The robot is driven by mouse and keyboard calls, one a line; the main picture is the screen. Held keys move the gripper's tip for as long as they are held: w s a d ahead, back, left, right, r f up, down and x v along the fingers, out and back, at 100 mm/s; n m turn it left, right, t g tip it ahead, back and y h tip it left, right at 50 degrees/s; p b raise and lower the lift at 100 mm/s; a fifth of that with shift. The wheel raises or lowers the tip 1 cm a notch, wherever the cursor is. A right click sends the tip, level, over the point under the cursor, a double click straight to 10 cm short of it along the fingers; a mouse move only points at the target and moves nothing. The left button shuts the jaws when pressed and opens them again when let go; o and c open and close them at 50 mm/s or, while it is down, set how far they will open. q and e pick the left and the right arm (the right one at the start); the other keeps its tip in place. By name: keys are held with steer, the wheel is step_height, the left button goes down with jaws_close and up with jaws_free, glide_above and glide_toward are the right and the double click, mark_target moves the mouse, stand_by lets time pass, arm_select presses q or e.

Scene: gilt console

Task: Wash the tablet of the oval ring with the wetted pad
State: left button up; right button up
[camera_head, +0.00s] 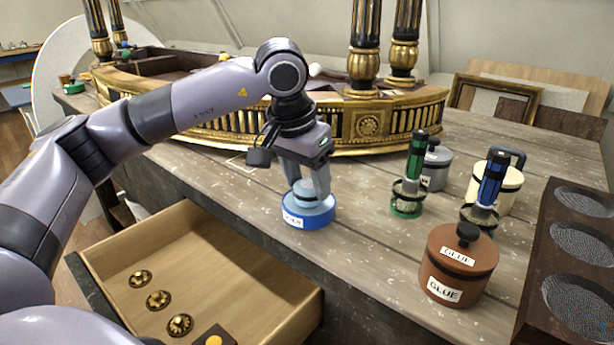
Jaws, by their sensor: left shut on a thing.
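My left gripper (308,192) points down over a low blue pot (308,219) with a white label, on the worktop. Its fingers are shut on a grey-blue round piece, which looks like the pad, at the pot's mouth. The fingers hide much of the piece, so I cannot tell whether it touches the pot. The gilt console (396,138) stands behind. A square tablet with a round ornament (369,123) shows on its front, below the columns. I cannot make out an oval ring on any tablet; my arm hides part of the front. My right gripper is not in view.
A brown glue pot (457,266), a green-handled brush (413,170), a blue-handled brush (488,185), a grey pot (436,166) and a cream pot (507,186) stand right. A dark rack (536,262) lies far right. An open drawer (235,258) holds several brass rosettes.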

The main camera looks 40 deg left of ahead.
arm_select(q)
steer(key=shift+r+p, duration=2.6)
steer(key=shift+r, duration=0.8)
